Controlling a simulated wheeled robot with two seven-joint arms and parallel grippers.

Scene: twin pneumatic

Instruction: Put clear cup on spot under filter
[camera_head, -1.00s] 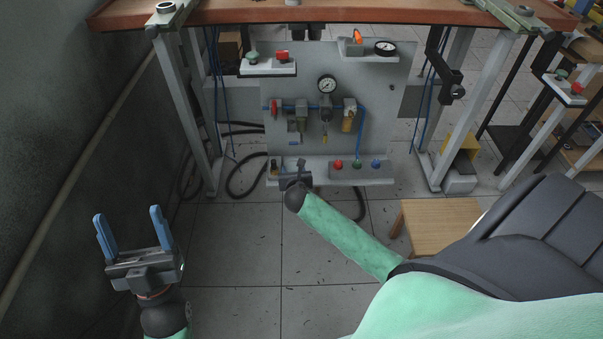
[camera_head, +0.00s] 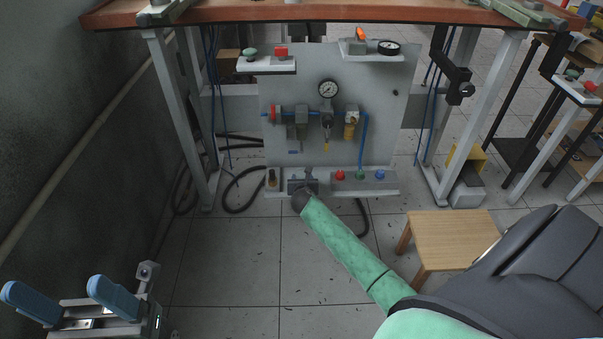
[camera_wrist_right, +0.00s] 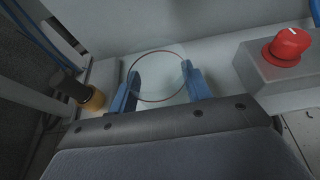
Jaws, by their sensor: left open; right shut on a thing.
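My right gripper (camera_head: 303,178) is low at the panel's bottom shelf (camera_head: 330,191), below the row of air units. In the right wrist view its blue fingers (camera_wrist_right: 162,84) are shut on the clear cup, which shows mainly as a thin reddish ring (camera_wrist_right: 158,51) between them. The cup is too transparent to tell whether its base touches the shelf. The filter (camera_head: 301,122), seemingly the left unit of the row, hangs above the right gripper. The marked spot is not clearly visible. My left gripper (camera_head: 54,287) is open and empty at the lower left.
A black-and-amber part (camera_wrist_right: 92,97) stands on the shelf left of the right gripper. A box with a red knob (camera_wrist_right: 288,45) stands to the right.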

